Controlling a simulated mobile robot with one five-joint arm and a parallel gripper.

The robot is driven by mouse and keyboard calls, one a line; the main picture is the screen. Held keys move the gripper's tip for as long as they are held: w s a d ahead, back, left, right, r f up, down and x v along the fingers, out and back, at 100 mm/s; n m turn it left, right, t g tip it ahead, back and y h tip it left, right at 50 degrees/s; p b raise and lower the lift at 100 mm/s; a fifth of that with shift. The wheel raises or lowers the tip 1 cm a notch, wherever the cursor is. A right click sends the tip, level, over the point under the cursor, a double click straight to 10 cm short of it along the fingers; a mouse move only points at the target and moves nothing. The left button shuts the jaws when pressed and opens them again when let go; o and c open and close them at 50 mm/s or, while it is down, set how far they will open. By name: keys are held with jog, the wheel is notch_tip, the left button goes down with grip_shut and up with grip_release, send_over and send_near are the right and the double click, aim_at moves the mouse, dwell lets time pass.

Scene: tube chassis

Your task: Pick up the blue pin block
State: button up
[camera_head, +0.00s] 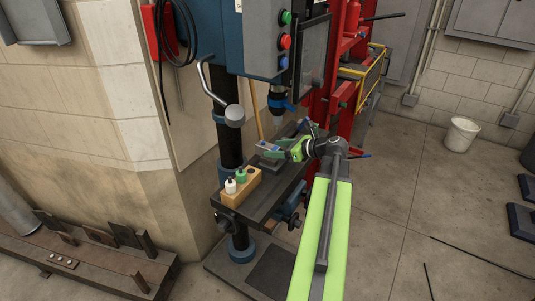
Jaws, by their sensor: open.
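A small grey-blue block (267,145) with a dark spot on top sits at the back of the drill press's dark table (262,207); it looks like the blue pin block, though it is small in view. My gripper (279,151), at the end of my green arm, is open just to the right of this block, with its tips close to it. I cannot tell whether the tips touch the block or reach around it. The gripper partly hides the table behind it.
A wooden holder (236,192) with a white bottle (230,186) and a green bottle (241,176) stands at the table's left front. The drill chuck (277,112) hangs above the table. A red frame (343,75) stands behind. A white bucket (461,135) is far right.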

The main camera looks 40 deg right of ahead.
grip_shut()
dwell(0.3)
jog(key=shift+r, duration=0.15)
